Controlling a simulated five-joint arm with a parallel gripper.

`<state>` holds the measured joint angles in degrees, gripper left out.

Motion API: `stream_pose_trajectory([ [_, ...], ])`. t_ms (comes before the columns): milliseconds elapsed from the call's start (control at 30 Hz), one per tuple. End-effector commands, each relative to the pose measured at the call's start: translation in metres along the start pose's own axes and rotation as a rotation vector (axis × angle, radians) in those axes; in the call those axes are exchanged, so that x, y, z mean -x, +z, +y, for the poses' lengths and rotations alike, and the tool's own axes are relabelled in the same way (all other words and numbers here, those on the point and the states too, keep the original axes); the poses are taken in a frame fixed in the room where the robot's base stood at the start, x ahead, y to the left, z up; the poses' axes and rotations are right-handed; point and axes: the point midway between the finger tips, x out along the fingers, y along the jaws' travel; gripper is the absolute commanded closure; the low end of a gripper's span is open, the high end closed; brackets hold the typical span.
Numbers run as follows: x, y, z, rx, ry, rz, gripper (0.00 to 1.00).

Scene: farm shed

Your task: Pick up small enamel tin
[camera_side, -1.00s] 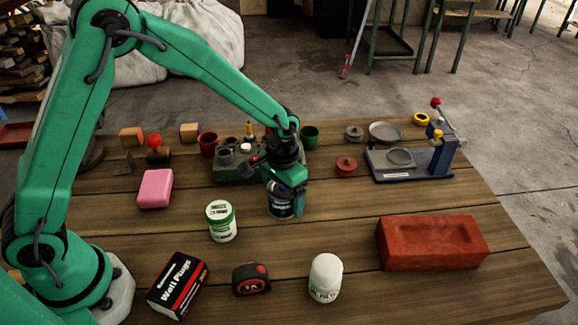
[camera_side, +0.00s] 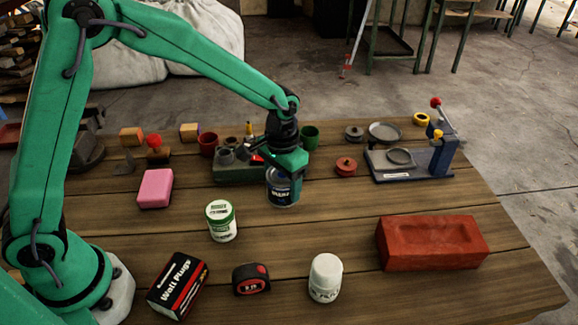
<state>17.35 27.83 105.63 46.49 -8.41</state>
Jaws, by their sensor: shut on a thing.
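A small dark blue tin with a white-lettered label (camera_side: 284,191) is near the middle of the table, upright. My gripper (camera_side: 284,168) is above it, shut on its upper part. The gripper hides the tin's top. The tin's lower edge seems slightly above the wooden table, but the gap is hard to tell.
A red brick (camera_side: 432,242), white bottle (camera_side: 325,278), tape measure (camera_side: 250,279) and wall plugs box (camera_side: 178,286) are nearer the front.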

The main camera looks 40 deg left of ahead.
Motion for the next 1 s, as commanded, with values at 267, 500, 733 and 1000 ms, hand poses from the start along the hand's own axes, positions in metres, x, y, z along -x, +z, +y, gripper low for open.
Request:
stream_pose_trajectory([
  [267,0.030,0.032,0.041,-0.006,0.001,0.003,0.66],
  [500,0.052,0.057,0.070,-0.005,0.001,0.002,0.66],
  [733,0.065,0.070,0.086,-0.003,0.001,0.001,0.66],
  [1000,0.068,0.073,0.090,-0.001,0.000,0.000,0.66],
])
